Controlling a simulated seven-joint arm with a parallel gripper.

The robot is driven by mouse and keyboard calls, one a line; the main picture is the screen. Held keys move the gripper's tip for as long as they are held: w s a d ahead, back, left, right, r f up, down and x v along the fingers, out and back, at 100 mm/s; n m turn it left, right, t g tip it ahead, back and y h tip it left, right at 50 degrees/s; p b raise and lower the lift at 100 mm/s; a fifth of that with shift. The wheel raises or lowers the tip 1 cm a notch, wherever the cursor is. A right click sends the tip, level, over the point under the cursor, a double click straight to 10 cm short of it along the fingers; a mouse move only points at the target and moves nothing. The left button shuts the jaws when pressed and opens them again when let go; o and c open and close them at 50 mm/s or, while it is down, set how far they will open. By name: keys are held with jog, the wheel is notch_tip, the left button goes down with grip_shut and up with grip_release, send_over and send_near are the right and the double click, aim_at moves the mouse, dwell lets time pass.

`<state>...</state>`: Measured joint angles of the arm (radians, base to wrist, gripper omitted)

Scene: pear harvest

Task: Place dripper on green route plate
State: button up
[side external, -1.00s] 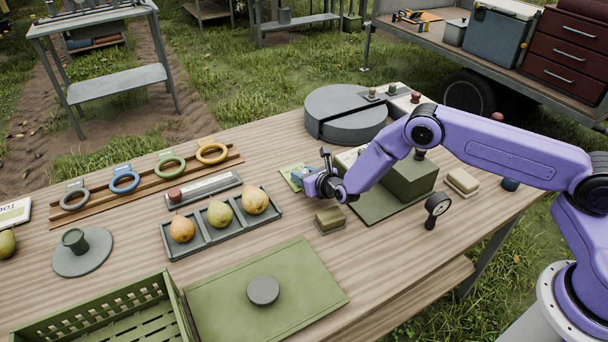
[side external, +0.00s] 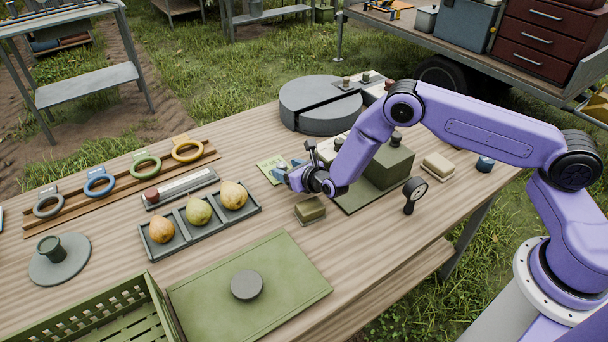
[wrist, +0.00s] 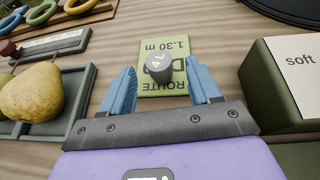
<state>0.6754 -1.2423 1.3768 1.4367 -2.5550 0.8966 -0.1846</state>
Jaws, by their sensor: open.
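The green route plate (wrist: 177,47) lies flat on the wooden table, with "ROUTE" and "1.30 m" printed on it. It also shows in the side view (side external: 269,166), just beyond my fingertips. A small grey cylinder marked "4 L", which I take for the dripper (wrist: 160,68), appears upright on the plate in the wrist view. My gripper (wrist: 161,72) is open, with one blue finger on each side of the dripper and a visible gap to each. In the side view my gripper (side external: 280,172) is low over the table and the dripper cannot be made out.
A grey tray of pears (side external: 200,219) stands left of my gripper. A small olive block (side external: 310,209) sits in front. A round dark grey stand (side external: 321,104) is behind.

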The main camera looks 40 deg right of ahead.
jog(key=v, duration=0.8)
jog(key=shift+s+r, duration=0.1)
jog(key=shift+s, duration=0.1)
jog(key=s+d+r+m+g+h, duration=0.2)
jog(key=s+d+r+m+h, duration=0.2)
jog(key=r+m, duration=0.3)
jog(key=s+d+r+m+g+h, duration=0.1)
jog(key=s+d+r+m+h, duration=0.3)
jog(key=r, duration=0.5)
jog(key=s+r+m+g+y, duration=0.2)
jog(key=s+m+g, duration=0.3)
jog(key=s, duration=1)
jog(key=s+r+m+g+y, duration=0.3)
jog(key=s+m+g+y, duration=0.2)
jog(key=s, duration=1)
jog(key=m, duration=0.3)
jog(key=shift+s+d, duration=0.3)
jog(key=shift+d, duration=0.05)
